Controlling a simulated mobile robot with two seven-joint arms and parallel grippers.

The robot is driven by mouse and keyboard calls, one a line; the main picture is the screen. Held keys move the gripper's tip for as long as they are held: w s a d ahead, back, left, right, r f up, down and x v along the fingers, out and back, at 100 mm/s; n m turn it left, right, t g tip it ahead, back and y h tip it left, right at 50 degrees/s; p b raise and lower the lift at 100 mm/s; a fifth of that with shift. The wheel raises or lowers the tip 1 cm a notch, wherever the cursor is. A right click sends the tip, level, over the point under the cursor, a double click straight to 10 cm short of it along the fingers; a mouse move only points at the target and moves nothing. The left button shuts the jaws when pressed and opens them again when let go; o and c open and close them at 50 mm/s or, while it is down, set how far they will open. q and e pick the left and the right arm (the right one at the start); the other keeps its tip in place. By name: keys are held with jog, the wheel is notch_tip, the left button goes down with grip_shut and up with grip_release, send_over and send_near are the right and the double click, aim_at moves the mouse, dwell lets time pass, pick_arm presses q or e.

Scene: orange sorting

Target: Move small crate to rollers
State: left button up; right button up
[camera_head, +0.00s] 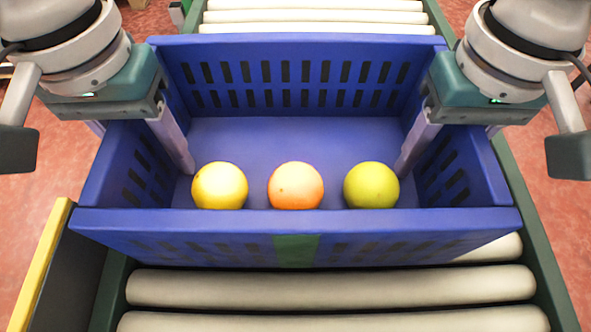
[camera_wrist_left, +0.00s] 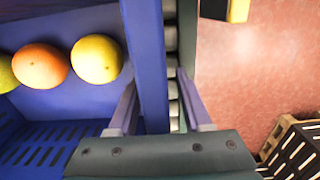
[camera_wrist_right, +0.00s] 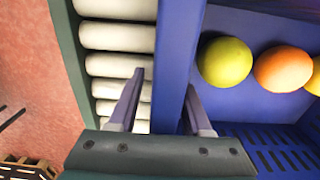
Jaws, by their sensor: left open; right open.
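The small crate (camera_head: 290,222) is blue with slotted walls and sits on a roller conveyor. A yellow fruit (camera_head: 220,186), an orange one (camera_head: 295,186) and a green-yellow one (camera_head: 371,186) lie inside it in a row. My left gripper (camera_head: 140,150) is at the crate's left wall; in the left wrist view (camera_wrist_left: 155,100) its open fingers straddle that wall, one inside and one outside. My right gripper (camera_head: 450,150) is at the right wall; in the right wrist view (camera_wrist_right: 165,100) its open fingers straddle that wall likewise. I cannot tell whether the fingers touch the walls.
Pale rollers (camera_head: 330,288) show in front of the crate and more (camera_head: 315,17) behind it, between green side rails (camera_head: 535,230). A yellow-edged dark panel (camera_head: 45,260) stands at the front left. A slatted box (camera_wrist_left: 295,150) is on the reddish floor in the left wrist view.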

pick_arm(q)
notch_tip(320, 180, up, 12)
jog(key=shift+f, duration=0.1)
pick_arm(e)
jog(key=shift+r, duration=0.25)
notch_tip(320, 180, up, 12)
jog(key=shift+f, duration=0.2)
dwell(0.6)
